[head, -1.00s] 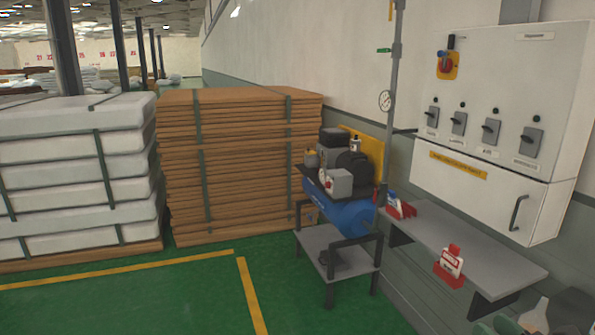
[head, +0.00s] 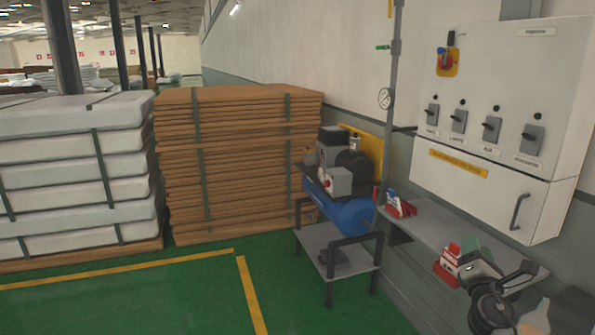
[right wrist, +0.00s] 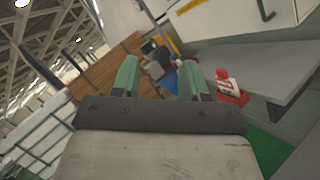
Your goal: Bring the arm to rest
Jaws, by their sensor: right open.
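My right gripper (head: 474,256) is in the lower right of the head view, in front of the grey shelf (head: 428,228). Its two green fingers stand apart and empty in the right wrist view (right wrist: 160,76). A red and white item (head: 446,268) shows just left of the gripper in the head view, partly covered by it. In the right wrist view the same item (right wrist: 230,86) is to the right of the fingers, with no finger on it. My left gripper is not in view.
A white electrical cabinet (head: 478,185) hangs above the shelf. Another red item (head: 400,206) is at the shelf's far end. A blue compressor (head: 352,217), a low grey stand (head: 322,242), stacked brown boards (head: 240,165) and white mattresses (head: 75,163) stand left. Green floor is clear in front.

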